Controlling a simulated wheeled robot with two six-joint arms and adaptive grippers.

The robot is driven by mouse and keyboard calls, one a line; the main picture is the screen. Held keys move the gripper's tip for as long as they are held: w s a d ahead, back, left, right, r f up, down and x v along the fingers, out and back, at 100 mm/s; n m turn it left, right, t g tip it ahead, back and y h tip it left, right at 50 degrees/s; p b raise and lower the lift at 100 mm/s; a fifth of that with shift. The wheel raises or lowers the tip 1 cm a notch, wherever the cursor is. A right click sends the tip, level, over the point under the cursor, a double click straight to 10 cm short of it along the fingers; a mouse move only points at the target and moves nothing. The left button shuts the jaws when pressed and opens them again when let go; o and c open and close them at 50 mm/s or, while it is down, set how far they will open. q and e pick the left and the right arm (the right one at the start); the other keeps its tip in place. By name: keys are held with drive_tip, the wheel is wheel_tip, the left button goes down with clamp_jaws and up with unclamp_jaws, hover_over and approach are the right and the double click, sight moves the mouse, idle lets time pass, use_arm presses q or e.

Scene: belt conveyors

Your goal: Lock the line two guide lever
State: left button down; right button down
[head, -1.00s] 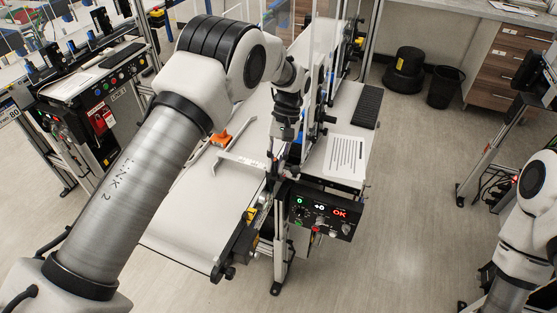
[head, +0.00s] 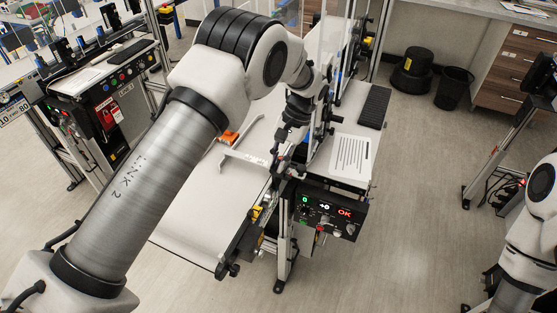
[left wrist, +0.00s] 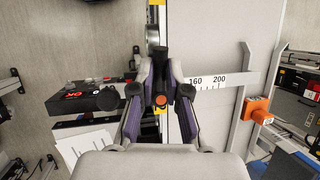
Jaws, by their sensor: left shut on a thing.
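My left gripper (head: 284,166) reaches down over the near end of the conveyor, beside the guide rail. In the left wrist view my left gripper (left wrist: 160,82) has its two fingers closed around a small dark lever (left wrist: 160,92) with an orange-red tip. The lever sits between the fingertips, over the dark rail, and its lower part is hidden. A white scale strip (left wrist: 208,81) marked 160 and 200 lies to the right of the fingers. My right arm is at the right edge of the head view, with its gripper out of sight.
A control box (head: 327,211) showing a green 0, +0 and a red OK hangs at the conveyor end, close to the gripper. Open floor lies to the right.

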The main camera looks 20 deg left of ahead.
use_arm(q)
drive_tip(key=shift+f, duration=0.1)
drive_tip(key=c, duration=1.2)
unclamp_jaws()
drive_tip(key=shift+w, duration=0.1)
drive_tip(key=shift+o, duration=0.2)
drive_tip(key=v, duration=0.7)
drive_tip(key=shift+r, duration=0.25)
drive_tip(key=shift+d, duration=0.1)
